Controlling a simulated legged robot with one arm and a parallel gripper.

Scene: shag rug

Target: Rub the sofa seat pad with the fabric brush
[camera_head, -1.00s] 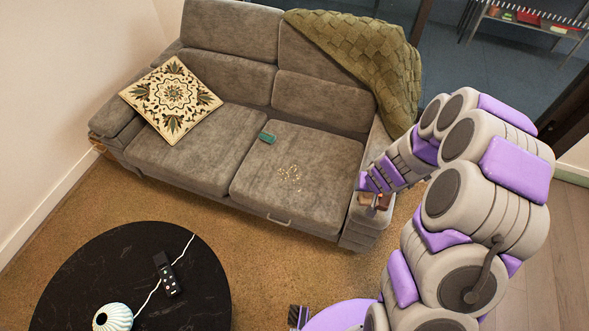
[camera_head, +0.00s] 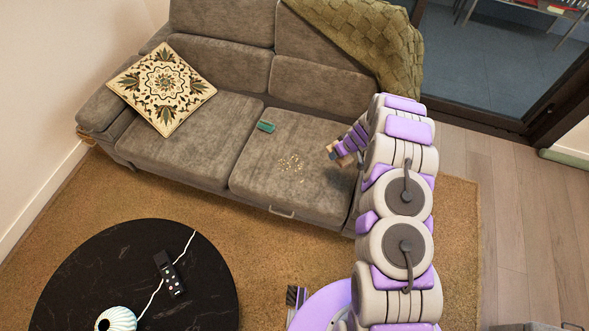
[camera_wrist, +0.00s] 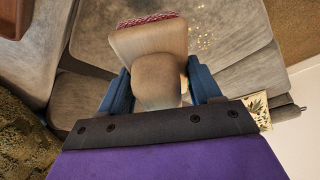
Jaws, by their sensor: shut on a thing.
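My gripper (camera_wrist: 160,95) is shut on the fabric brush (camera_wrist: 152,45), which has a wooden body and a reddish bristle edge at its far end in the wrist view. In the head view my gripper (camera_head: 340,154) is at the right end of the sofa, by the right seat pad (camera_head: 262,178). The brush is small and partly hidden there, and I cannot tell whether it touches the pad. Pale crumbs (camera_head: 291,163) lie on the middle of that pad, left of my gripper. They also show in the wrist view (camera_wrist: 204,38), right of the brush.
A small green object (camera_head: 266,126) lies at the back left of the right pad. A patterned cushion (camera_head: 162,84) rests on the sofa's left side, and a green throw (camera_head: 385,50) drapes over its right back. A round black table (camera_head: 85,265) stands in front.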

